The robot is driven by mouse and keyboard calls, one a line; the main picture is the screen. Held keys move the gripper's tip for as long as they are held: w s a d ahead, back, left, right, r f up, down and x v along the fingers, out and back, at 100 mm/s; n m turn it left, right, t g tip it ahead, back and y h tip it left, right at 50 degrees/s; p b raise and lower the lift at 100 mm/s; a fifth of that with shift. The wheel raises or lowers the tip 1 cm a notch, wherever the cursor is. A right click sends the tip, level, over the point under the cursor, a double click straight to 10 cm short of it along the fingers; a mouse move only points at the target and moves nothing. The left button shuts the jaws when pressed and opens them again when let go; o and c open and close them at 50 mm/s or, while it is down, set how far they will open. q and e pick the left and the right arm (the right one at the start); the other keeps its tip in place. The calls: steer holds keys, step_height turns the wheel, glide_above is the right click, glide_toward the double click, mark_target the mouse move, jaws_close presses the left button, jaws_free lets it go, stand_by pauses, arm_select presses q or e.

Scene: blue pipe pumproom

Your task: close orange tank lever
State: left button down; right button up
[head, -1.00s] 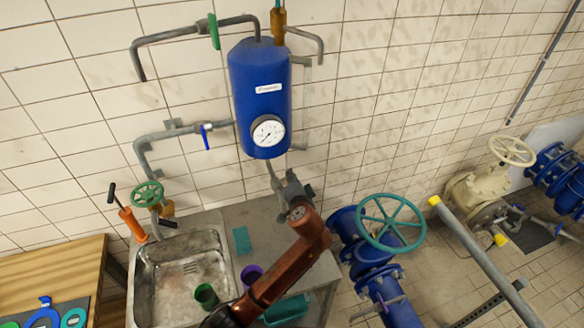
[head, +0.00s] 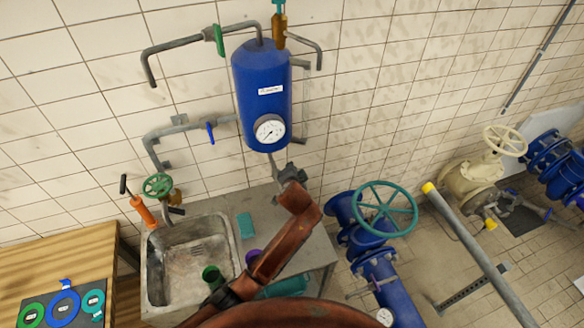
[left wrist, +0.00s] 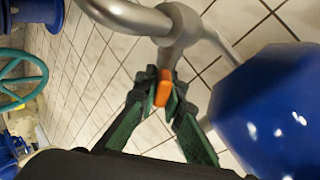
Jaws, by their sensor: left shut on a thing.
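The blue tank (head: 262,98) with a white gauge (head: 269,130) is on the tiled wall. My left gripper (head: 287,172) is just below the tank, at its bottom pipe; the lever is hidden behind it in the head view. In the left wrist view, the green fingers of my left gripper (left wrist: 163,90) are shut on the small orange lever (left wrist: 163,86), just below a grey pipe joint (left wrist: 180,28). The blue tank (left wrist: 270,110) is close on the right there. My right gripper is not in view.
A sink (head: 190,262) and grey counter (head: 318,245) are below the tank. A blue-handled valve (head: 210,132) is on the left pipe. A teal handwheel (head: 384,209) stands to the right. A wooden table (head: 60,262) is at the lower left.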

arm_select(q)
steer(key=shift+f, duration=0.15)
steer(key=c, duration=2)
jaws_free()
steer(key=shift+c, duration=0.2)
steer(key=shift+s, duration=0.1)
steer(key=v, duration=1.2)
steer(key=shift+d, duration=0.1)
